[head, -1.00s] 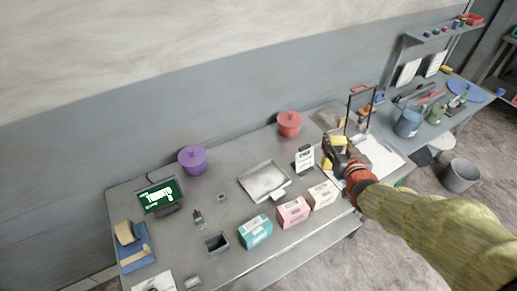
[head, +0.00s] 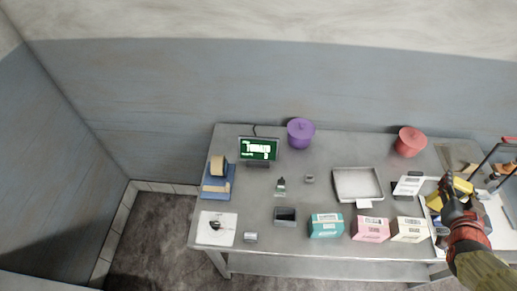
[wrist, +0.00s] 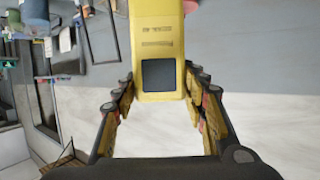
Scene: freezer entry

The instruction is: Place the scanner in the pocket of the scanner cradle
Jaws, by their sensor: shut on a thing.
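The yellow scanner (wrist: 158,35) has a dark square panel and is held between the fingers of my gripper (wrist: 160,90) in the wrist view. In the head view my gripper (head: 447,198) is at the far right, above the right part of the table, with the yellow scanner (head: 462,186) at its tip. A small dark grey open-topped box (head: 285,217), which looks like the scanner cradle, stands near the table's front edge, left of the teal box. Its pocket looks empty. My gripper is well to the right of it.
Teal (head: 325,226), pink (head: 370,229) and cream (head: 409,230) boxes line the front edge between cradle and gripper.

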